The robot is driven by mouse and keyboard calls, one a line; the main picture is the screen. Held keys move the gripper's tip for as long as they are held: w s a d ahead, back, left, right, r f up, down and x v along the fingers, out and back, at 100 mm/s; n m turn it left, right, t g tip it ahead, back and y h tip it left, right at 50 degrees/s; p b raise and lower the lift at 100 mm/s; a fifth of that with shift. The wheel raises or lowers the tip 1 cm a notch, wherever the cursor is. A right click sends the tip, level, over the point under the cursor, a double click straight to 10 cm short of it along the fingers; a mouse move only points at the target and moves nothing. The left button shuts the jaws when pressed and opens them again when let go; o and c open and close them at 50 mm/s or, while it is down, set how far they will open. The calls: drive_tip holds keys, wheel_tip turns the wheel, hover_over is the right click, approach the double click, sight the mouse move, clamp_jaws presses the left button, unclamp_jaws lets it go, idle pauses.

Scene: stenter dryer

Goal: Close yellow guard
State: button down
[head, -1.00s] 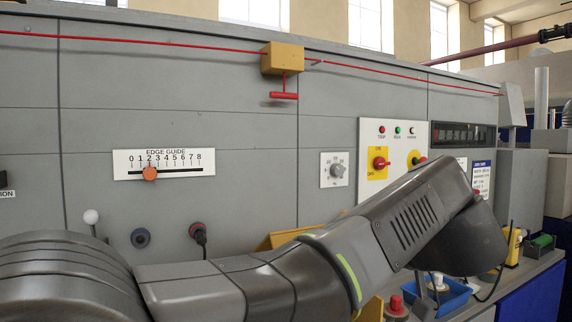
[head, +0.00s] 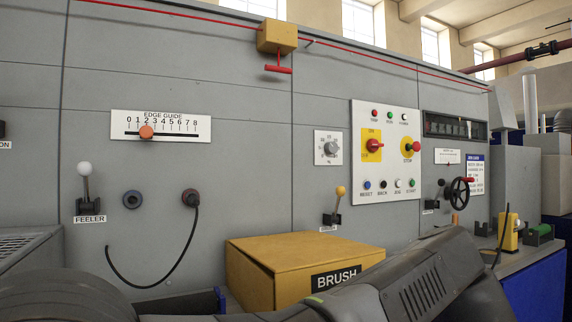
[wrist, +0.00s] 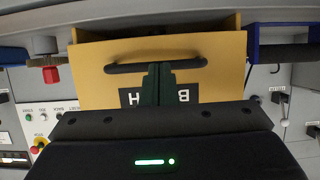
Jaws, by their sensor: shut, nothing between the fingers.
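The yellow guard (head: 290,262) is a box-like cover with a black BRUSH label, low on the grey machine front in the head view. My arm hides its lower front there. In the wrist view the guard (wrist: 215,50) appears upside down, with a black bar handle (wrist: 120,68) across it. A dark gap shows along its edge beyond the handle; I cannot tell how far the guard stands open. My gripper (wrist: 158,68) is shut and empty, its fingertips at the middle of the handle. I cannot tell whether they touch it. The gripper is hidden in the head view.
A yellow-knobbed lever (head: 338,200) stands behind the guard, and a white-knobbed feeler lever (head: 85,180) at left. A black cable (head: 160,282) hangs left of the guard. The control panel (head: 388,150) and a handwheel (head: 459,191) are to the right.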

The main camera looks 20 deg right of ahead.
wheel_tip(320, 180, down, 4)
drive_tip(key=shift+w+a+r+b, duration=0.1)
drive_tip(key=shift+w+r+b, duration=0.05)
drive_tip(key=shift+b, duration=0.8)
drive_tip(key=shift+w, duration=0.2)
